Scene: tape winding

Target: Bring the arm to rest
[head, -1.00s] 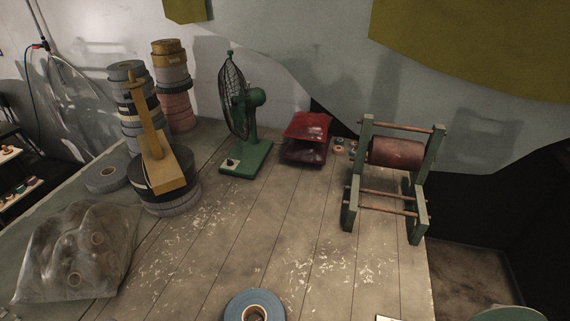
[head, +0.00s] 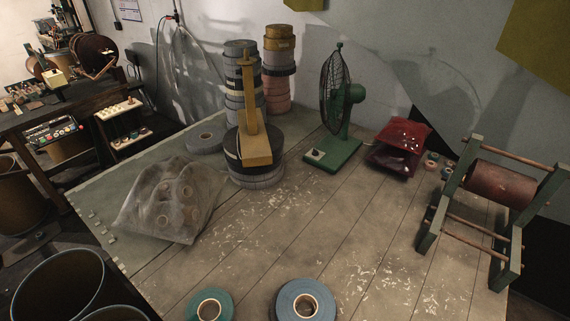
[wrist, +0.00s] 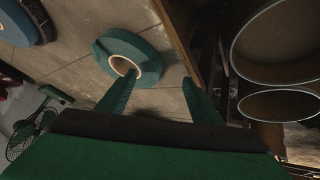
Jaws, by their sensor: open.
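My gripper (wrist: 158,77) shows only in the wrist view. Its two green fingers are spread apart with nothing held between them. A teal tape roll (wrist: 148,46) lies on the table just beyond the fingertips. The left fingertip overlaps the roll's pale core in the picture; I cannot tell whether it touches or enters it. The same roll (head: 190,309) shows at the front edge of the head view, with no gripper over it there. A blue tape roll (head: 284,302) lies to its right, and part of it shows at the wrist view's upper left (wrist: 18,22).
Large bins (head: 57,285) stand beside the table, close right of my gripper in the wrist view (wrist: 285,45). A plastic bag of rolls (head: 150,205), a tape stack with a yellow holder (head: 256,150), a green fan (head: 335,150) and a roller frame (head: 432,222) stand on the table (head: 330,225).

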